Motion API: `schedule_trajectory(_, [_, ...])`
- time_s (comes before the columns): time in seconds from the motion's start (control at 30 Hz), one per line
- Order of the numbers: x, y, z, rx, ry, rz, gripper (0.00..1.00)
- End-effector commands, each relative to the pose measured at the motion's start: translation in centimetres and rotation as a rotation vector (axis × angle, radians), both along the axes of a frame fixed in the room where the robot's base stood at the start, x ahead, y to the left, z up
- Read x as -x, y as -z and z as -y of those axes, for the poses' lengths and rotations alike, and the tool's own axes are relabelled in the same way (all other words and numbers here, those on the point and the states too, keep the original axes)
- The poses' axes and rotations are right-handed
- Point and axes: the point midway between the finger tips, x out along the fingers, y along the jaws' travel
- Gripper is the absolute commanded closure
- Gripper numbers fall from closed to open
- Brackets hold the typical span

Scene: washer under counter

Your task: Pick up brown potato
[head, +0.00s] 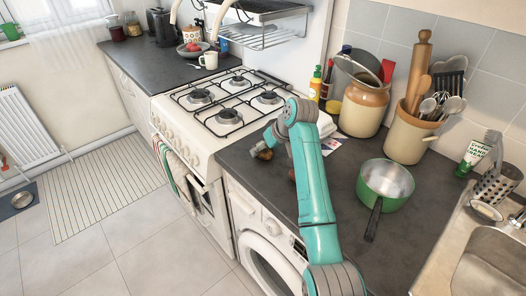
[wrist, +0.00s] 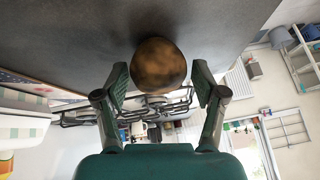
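The brown potato (wrist: 160,65), round with dark mottling, shows in the wrist view against the dark countertop. My gripper (wrist: 161,86) is open, with one finger to either side of the potato in the picture. A gap shows between the potato and each finger. In the head view, a small brownish thing (head: 263,153) lies on the counter by the end of my arm; I cannot tell whether it is the potato. My arm hides part of that area.
A green pan (head: 386,184) stands to the right of my arm. Behind are a tan crock (head: 362,108) and a utensil pot (head: 409,137). The gas stove (head: 232,103) is to the left. A small reddish thing (head: 291,175) is partly hidden beside my arm.

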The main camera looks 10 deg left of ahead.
Motion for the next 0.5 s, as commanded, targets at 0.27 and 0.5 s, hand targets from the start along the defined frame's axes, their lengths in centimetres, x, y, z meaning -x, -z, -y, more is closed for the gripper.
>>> schedule_trajectory(0.27, [0.0, -0.03, 0.01, 0.0, 0.0, 0.0, 0.82])
schedule_trajectory(0.5, [-0.04, -0.67, 0.0, 0.0, 0.0, 0.002, 0.82])
